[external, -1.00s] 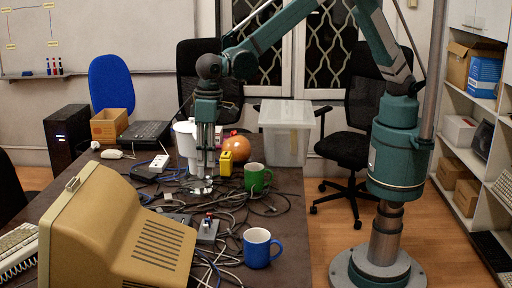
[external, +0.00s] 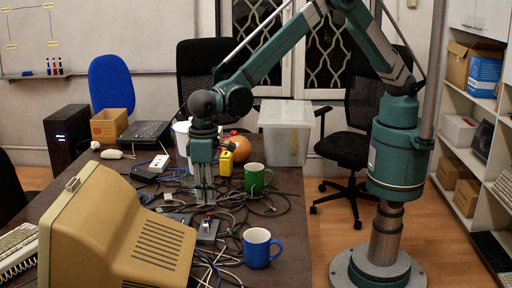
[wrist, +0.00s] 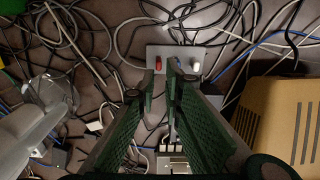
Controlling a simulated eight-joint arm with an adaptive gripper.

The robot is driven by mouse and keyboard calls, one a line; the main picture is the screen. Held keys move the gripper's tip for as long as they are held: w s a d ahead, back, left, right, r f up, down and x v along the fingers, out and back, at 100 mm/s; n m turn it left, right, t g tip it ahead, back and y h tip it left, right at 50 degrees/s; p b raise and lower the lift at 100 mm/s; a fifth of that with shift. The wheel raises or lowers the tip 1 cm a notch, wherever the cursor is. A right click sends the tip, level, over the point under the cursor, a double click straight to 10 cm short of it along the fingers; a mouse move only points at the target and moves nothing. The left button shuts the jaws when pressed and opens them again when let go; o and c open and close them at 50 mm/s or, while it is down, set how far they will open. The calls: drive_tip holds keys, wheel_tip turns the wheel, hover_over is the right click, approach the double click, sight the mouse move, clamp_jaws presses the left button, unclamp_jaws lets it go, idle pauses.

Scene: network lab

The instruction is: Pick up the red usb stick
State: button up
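The red usb stick (wrist: 158,62) stands at the left part of a small grey hub (wrist: 190,53) in the wrist view. A blue stick and a white stick (wrist: 196,66) are to its right on the hub. In the external view the red stick (external: 209,217) shows as a small red spot on the hub (external: 207,232), on the dark table. My gripper (external: 205,200) points down just above the hub. Its green fingers (wrist: 161,75) are open with a narrow gap, and the red stick shows just beyond that gap. Nothing is held.
Many cables lie tangled around the hub. A beige monitor (external: 125,235) stands left and in front. A blue mug (external: 257,249) is at the front right, a green mug (external: 254,178) behind it. A yellow object (external: 226,164) and an orange ball (external: 239,146) are farther back.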

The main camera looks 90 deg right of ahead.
sight(209, 214)
drive_tip(key=shift+f, duration=1.25)
drive_tip(key=shift+s+d+f+b, duration=0.1)
drive_tip(key=shift+f+b, duration=0.1)
drive_tip(key=shift+f, duration=1.1)
drive_tip(key=shift+s+f+b, duration=0.1)
drive_tip(key=shift+f+b, duration=0.1)
drive_tip(key=shift+f, duration=1.1)
drive_tip(key=shift+c, duration=1.4)
drive_tip(key=shift+r, duration=0.1)
drive_tip(key=shift+r+p, duration=0.45)
drive_tip(key=shift+r, duration=4.5)
